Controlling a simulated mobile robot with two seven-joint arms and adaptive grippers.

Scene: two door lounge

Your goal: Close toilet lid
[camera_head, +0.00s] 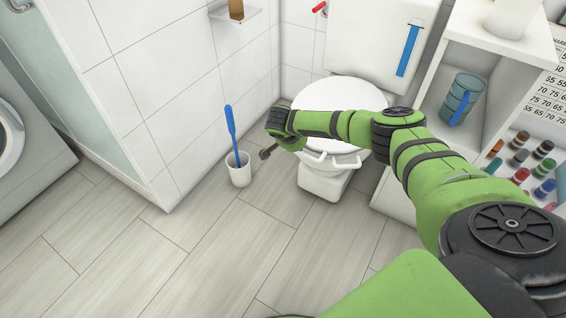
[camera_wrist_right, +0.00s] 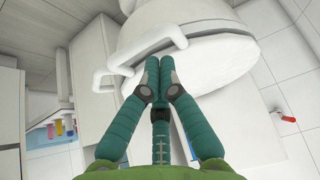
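The white toilet (camera_head: 325,183) stands at the middle back of the head view. Its round white lid (camera_head: 325,90) looks down over the bowl, flat or nearly flat; any small gap is hard to judge. Two white loop handles stick out at the front. My right arm crosses over the lid from the right, hiding part of it. My right gripper (camera_head: 266,151) is left of the toilet front. In the right wrist view, my right gripper (camera_wrist_right: 159,62) has its fingertips together and empty, in front of the lid (camera_wrist_right: 210,80) in the picture; contact is unclear. My left gripper is not in view.
A toilet brush in a white holder (camera_head: 239,175) stands on the floor left of the toilet. A washing machine (camera_head: 25,140) is at far left. The front floor is clear.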

